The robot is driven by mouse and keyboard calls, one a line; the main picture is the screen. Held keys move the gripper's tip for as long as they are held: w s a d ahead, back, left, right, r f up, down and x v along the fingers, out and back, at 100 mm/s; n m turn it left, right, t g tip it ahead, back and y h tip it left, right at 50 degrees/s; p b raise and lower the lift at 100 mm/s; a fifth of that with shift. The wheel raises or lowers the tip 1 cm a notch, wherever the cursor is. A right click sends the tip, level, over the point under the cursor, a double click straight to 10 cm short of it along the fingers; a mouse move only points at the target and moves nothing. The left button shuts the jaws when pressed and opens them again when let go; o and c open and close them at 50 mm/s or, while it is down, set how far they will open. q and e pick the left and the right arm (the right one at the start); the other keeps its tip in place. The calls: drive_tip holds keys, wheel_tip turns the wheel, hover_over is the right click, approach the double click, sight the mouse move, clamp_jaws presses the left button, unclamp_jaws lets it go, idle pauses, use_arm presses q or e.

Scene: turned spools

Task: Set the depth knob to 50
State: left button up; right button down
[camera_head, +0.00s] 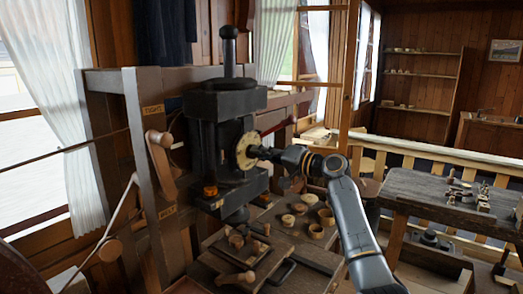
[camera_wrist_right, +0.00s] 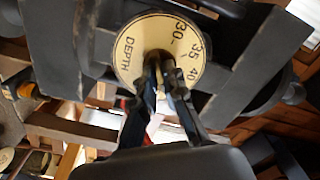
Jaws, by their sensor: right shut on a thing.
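The depth knob's round cream dial (camera_head: 246,151) is on the right side of a dark drill-press-like machine (camera_head: 225,115). In the right wrist view the dial (camera_wrist_right: 131,52) reads DEPTH at left, with 30, 35 and 40 running down its right side. My right gripper (camera_head: 262,153) reaches in from the right at the dial's centre. In the right wrist view its fingers (camera_wrist_right: 160,68) are shut on the depth knob at that centre and hide most of it. I cannot make out a pointer or a 50 mark. My left gripper is not in view.
Several small wooden cups (camera_head: 316,231) and turned pieces stand on the bench below the machine. A wooden frame post (camera_head: 150,180) rises at its left. A second workbench (camera_head: 425,190) stands at the right.

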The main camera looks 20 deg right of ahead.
drive_tip(key=m+p, duration=0.2)
drive_tip(key=m, duration=0.2)
drive_tip(key=shift+m, duration=0.3)
drive_tip(key=shift+f, duration=0.1)
idle(0.4)
drive_tip(key=c, duration=1.4)
unclamp_jaws()
drive_tip(key=shift+w, duration=0.1)
drive_tip(key=v, duration=1.2)
drive_tip(key=shift+f, duration=0.1)
